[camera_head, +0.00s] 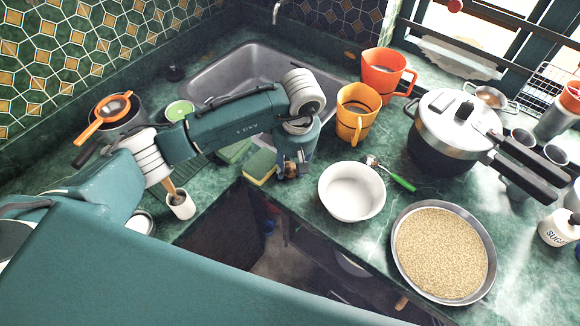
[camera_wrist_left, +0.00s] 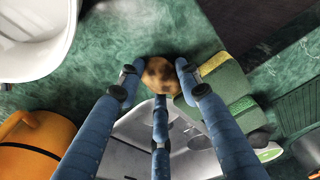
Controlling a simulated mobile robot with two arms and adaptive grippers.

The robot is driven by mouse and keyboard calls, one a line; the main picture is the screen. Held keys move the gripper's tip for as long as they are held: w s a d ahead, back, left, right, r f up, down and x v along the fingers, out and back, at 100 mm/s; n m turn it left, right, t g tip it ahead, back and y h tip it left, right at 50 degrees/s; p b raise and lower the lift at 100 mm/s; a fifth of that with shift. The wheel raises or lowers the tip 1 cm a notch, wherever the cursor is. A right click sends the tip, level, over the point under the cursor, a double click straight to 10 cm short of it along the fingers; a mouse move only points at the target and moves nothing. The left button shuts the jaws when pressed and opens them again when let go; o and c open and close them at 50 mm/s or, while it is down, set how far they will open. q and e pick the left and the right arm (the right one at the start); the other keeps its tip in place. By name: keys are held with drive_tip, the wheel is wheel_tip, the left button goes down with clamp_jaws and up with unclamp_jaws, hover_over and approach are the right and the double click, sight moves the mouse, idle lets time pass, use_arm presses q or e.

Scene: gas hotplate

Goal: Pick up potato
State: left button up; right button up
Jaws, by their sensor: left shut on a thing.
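The potato (camera_wrist_left: 160,74) is brown with dark spots. In the left wrist view it sits between the fingertips of my left gripper (camera_wrist_left: 158,78), which is shut on it. In the head view the left gripper (camera_head: 291,170) points down at the counter between the yellow-green sponge and the white bowl. There only a small part of the potato (camera_head: 290,169) shows, and the fingers hide the rest. I cannot tell whether the potato touches the counter. My right gripper is not in view.
A white bowl (camera_head: 351,191) stands just right of the gripper, and a sponge (camera_head: 260,167) just left. An orange-yellow mug (camera_head: 356,114), a pressure cooker (camera_head: 446,128) and a pan of grain (camera_head: 440,252) stand further right. The sink (camera_head: 240,68) is behind. The counter's front edge is close.

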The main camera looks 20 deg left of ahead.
use_arm(q)
drive_tip(key=shift+r, duration=0.65)
wheel_tip(320, 180, up, 10)
drive_tip(key=b, duration=0.3)
wheel_tip(320, 180, up, 9)
hover_over(290, 165)
drive_tip(key=shift+s+f, duration=0.15)
drive_tip(key=shift+d, duration=0.1)
